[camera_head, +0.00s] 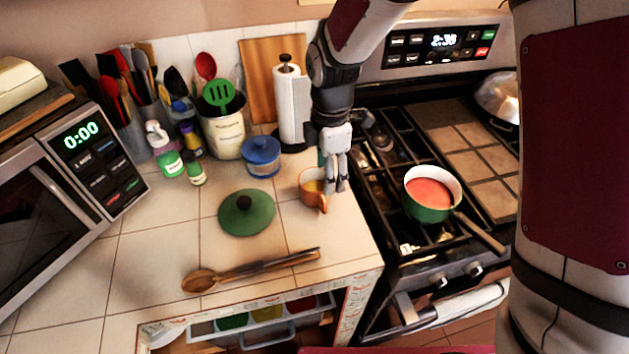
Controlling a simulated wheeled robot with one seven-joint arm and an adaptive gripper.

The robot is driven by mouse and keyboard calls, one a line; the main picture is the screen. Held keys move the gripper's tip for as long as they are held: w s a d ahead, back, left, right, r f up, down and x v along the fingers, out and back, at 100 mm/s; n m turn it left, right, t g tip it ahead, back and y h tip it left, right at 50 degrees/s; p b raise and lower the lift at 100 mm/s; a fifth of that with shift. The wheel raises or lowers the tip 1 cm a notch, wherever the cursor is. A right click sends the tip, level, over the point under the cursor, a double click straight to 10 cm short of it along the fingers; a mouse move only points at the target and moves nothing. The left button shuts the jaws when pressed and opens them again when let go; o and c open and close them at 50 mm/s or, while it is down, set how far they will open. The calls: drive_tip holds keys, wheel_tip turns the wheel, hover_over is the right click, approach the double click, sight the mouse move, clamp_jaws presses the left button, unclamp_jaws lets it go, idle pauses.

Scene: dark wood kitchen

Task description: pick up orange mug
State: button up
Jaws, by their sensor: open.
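The orange mug (312,192) stands on the tiled counter near its right edge, beside the stove. My gripper (336,186) points down from above at the mug's right side, with its fingers over or beside the mug's right wall. The fingers are open and partly cover that side of the mug. I cannot tell whether a finger is inside the mug or touching it.
A green lid (246,216) and wooden spoon (245,271) lie on the counter. A blue jar (261,158) and paper towel roll (289,108) stand behind the mug. A green pot (432,214) is on the stove. The counter (130,250) is clear at front left.

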sight(325, 202)
wheel_tip(325, 202, down, 7)
drive_tip(key=shift+r+p, duration=0.2)
drive_tip(key=shift+p, duration=0.15)
drive_tip(key=shift+w+a+f+p, duration=0.1)
drive_tip(key=shift+f+p, duration=0.2)
drive_tip(key=shift+f, duration=0.95)
drive_tip(key=shift+w+a+f+p, duration=0.1)
drive_tip(key=shift+f+p, duration=0.2)
drive_tip(key=shift+f, duration=0.95)
drive_tip(key=shift+c, duration=0.2)
clamp_jaws()
